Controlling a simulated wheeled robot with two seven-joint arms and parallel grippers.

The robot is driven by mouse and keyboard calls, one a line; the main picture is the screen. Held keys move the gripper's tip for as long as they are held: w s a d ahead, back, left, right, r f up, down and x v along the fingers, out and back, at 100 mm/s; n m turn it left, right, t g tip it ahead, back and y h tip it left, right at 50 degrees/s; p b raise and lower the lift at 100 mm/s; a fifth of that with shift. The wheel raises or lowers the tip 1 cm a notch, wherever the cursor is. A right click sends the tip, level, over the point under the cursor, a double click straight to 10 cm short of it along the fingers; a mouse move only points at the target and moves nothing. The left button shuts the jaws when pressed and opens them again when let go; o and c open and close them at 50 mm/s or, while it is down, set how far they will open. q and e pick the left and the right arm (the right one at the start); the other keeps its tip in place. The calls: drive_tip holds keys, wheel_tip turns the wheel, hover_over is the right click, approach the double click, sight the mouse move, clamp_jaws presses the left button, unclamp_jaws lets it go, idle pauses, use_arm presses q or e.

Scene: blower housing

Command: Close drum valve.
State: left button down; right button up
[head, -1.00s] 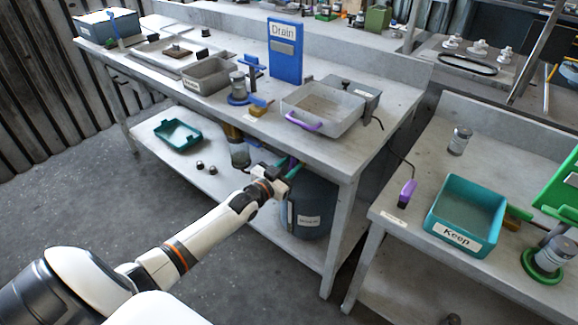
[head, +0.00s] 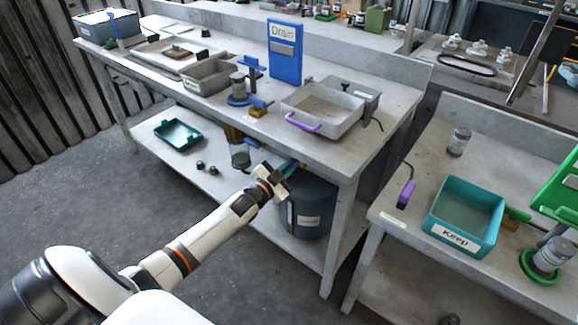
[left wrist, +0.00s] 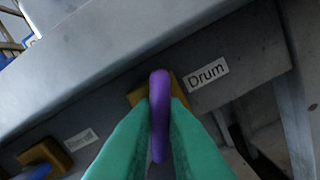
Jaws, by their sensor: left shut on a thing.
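The drum valve shows in the left wrist view as a purple lever (left wrist: 160,112) on a yellow body (left wrist: 138,94), beside a "Drum" label (left wrist: 207,74) on a grey face. My left gripper (left wrist: 159,110) has its teal fingers on both sides of the lever and is shut on it. In the head view my left gripper (head: 287,170) is under the front edge of the long bench, above a dark drum (head: 312,205) on the lower shelf. The fingers and wrist hide most of the valve there. My right gripper is not in view.
A second valve (left wrist: 40,158), yellow and blue, sits at lower left in the wrist view. On the bench (head: 345,150) stand a grey tray with a purple handle (head: 303,122) and a blue "Drain" board (head: 285,52). A teal "Keep" bin (head: 440,213) is on the right bench.

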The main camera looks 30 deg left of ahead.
use_arm(q)
drive_tip(key=m, duration=0.5)
drive_tip(key=shift+f+m, duration=0.1)
drive_tip(key=shift+m, duration=0.3)
drive_tip(key=m+b, duration=0.1)
drive_tip(key=m, duration=0.2)
drive_tip(key=shift+f+m+b, duration=0.1)
drive_tip(key=shift+m+b, duration=0.4)
drive_tip(key=shift+m, duration=1.2)
drive_tip(key=c, duration=1.5)
unclamp_jaws()
drive_tip(key=shift+o, duration=0.2)
drive_tip(key=shift+s, duration=0.1)
drive_tip(key=s, duration=1.2)
drive_tip(key=shift+a, duration=0.4)
